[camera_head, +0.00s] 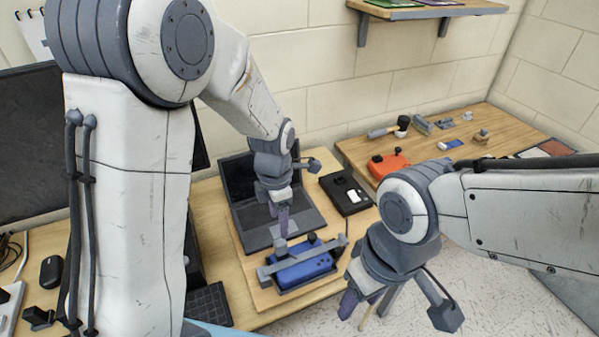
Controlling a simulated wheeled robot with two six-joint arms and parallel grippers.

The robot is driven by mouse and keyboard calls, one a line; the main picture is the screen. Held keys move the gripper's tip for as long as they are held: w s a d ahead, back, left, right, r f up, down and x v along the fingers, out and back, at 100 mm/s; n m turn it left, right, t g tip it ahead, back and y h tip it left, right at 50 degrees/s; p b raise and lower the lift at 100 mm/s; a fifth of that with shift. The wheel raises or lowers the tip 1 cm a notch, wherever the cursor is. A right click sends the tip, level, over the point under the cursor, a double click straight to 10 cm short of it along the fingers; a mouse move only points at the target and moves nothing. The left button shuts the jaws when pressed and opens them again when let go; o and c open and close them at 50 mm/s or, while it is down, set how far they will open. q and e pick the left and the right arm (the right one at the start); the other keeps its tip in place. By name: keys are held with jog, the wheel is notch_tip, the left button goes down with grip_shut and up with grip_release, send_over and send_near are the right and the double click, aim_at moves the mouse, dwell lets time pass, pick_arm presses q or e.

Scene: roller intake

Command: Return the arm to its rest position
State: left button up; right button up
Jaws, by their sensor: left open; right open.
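My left arm comes in from the left, and its gripper (280,232) hangs over the desk in front of a laptop. Its fingertips are close to a blue device (303,270) in a grey holder (268,277); I cannot tell whether they touch it. No object shows held in it. My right arm reaches in from the right, and its gripper (347,303) points down past the desk's front right edge, over the floor. It looks empty, and its finger gap is hard to see.
An open laptop (292,216) and a black box (345,192) lie behind the blue device. A side table (362,150) holds an orange device (388,163) and several small tools. A black mouse (51,270) is at far left. Speckled floor (495,285) is clear at right.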

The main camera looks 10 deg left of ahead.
pick_arm(q)
jog(key=s+d+r+m, duration=0.2)
jog(key=s+m, duration=0.4)
jog(key=m, duration=0.4)
jog(key=s+d+r+m, duration=0.3)
jog(key=s+m, duration=0.4)
jog(key=m, duration=0.4)
jog(key=s+d+r+m+h, duration=0.1)
jog(key=s+d+r+m, duration=0.1)
jog(key=s+m, duration=0.4)
jog(key=r+m, duration=0.1)
jog(key=m, duration=0.4)
jog(key=shift+s+d+r, duration=0.4)
